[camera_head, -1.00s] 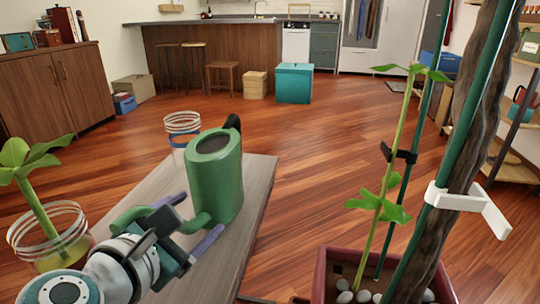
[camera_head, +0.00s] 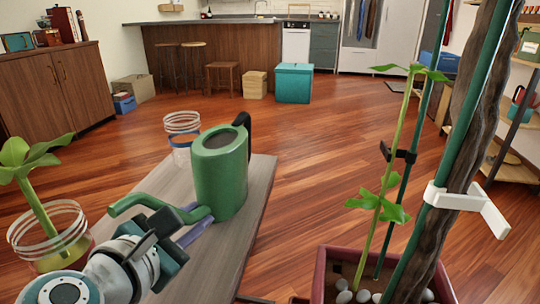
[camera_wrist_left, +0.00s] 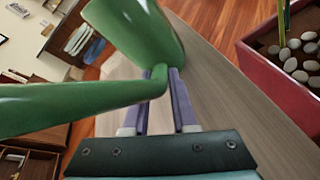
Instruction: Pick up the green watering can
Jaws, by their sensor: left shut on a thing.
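The green watering can (camera_head: 219,180) appears nearly upright over the grey-brown table, with its dark handle on the far right side and its curved spout pointing left. I cannot tell whether its base touches the tabletop. My left gripper (camera_head: 200,222) is shut on the low part of the spout, close to the can's body. In the left wrist view, the purple fingers (camera_wrist_left: 168,98) stand on either side of the spout's base, and the can's body (camera_wrist_left: 130,35) rises beyond them. My right gripper is not in view.
A grey-brown table (camera_head: 252,205) bears a glass jar (camera_head: 183,125) behind the can and a jar with a leafy cutting (camera_head: 50,240) at left. A reddish planter (camera_head: 320,275) with staked stems stands right. Open wooden floor lies beyond.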

